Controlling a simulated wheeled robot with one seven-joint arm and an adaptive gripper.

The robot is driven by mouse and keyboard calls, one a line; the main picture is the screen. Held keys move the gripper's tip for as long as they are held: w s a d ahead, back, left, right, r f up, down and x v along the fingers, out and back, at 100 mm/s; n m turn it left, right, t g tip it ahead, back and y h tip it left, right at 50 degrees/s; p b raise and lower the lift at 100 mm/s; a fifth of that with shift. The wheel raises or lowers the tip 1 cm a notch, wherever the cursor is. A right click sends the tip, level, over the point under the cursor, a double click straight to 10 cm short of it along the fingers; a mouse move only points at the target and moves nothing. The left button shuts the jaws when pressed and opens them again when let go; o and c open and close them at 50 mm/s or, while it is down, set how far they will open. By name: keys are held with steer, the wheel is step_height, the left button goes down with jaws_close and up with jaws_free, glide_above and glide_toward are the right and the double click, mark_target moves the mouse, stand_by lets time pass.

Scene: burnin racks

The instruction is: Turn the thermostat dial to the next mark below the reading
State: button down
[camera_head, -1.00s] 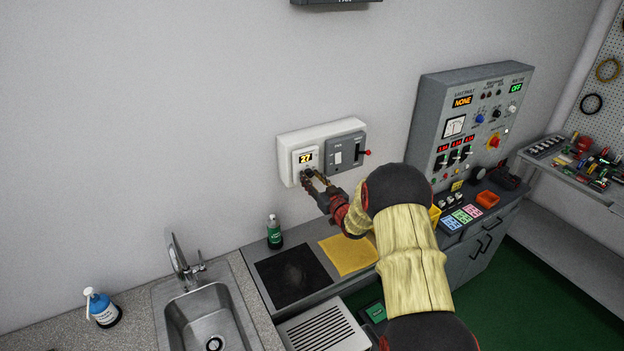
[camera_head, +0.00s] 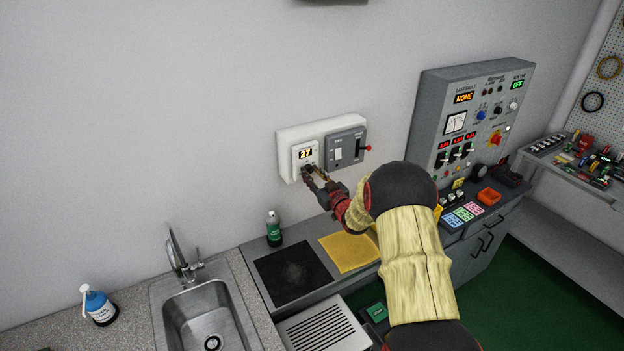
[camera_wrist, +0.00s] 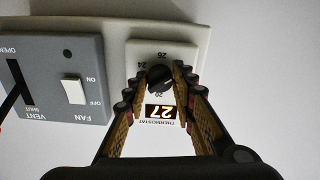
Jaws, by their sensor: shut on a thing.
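The thermostat (camera_head: 299,155) is a white box on a pale wall plate, with a lit display reading 27. It also shows upside down in the wrist view (camera_wrist: 186,52). Its black dial (camera_wrist: 159,77) sits between marks, of which 24, 26 and 20 can be read. My gripper (camera_wrist: 160,75) is shut on the dial, one finger on each side of it. In the head view my gripper (camera_head: 309,170) reaches the dial from the lower right and partly hides it. The dial's exact pointer direction is hard to make out.
A grey fan and vent panel (camera_head: 345,149) with a red-tipped lever (camera_head: 367,148) is right beside the thermostat. Below are a green bottle (camera_head: 273,229), a yellow cloth (camera_head: 349,252) and a dark mat (camera_head: 293,274). A control cabinet (camera_head: 430,110) stands to the right.

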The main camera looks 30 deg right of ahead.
steer(key=n+b, duration=0.2)
steer(key=b, duration=0.2)
steer(key=n+b, duration=0.3)
steer(key=b, duration=0.2)
steer(key=n+b, duration=0.3)
steer(key=b, duration=0.2)
steer(key=shift+f, duration=0.25)
steer(key=n+b, duration=0.2)
steer(key=b, duration=0.1)
steer(key=shift+r, duration=0.1)
steer(key=shift+r+n+b, duration=0.1)
steer(key=shift+n+b, duration=0.2)
steer(key=shift+n, duration=0.1)
steer(key=c, duration=1.5)
jaws_free()
